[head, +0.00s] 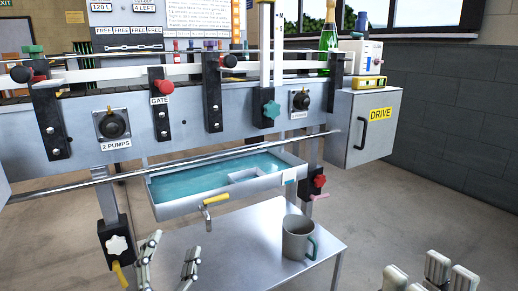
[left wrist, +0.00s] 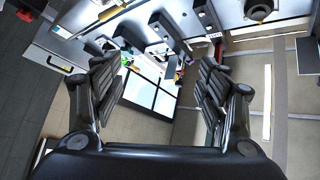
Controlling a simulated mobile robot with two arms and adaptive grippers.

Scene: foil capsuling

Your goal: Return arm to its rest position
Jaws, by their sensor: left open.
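My left gripper (head: 170,258) is low in the head view, in front of the machine and left of the mug. Its fingers stand apart with nothing between them. In the left wrist view my left gripper (left wrist: 155,92) shows two dark segmented fingers spread wide and empty. My right gripper (head: 420,272) is at the bottom right edge of the head view, partly cut off. Its fingertips show apart, with nothing seen between them. The left gripper touches nothing that I can see.
The machine's long grey panel (head: 190,117) crosses the view, with a water tray (head: 165,212) below it. A yellow-handled tap (head: 215,199) sticks out. A grey-green mug (head: 296,243) stands on a low metal table (head: 262,215). A green bottle (head: 328,42) stands behind. Floor at right is clear.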

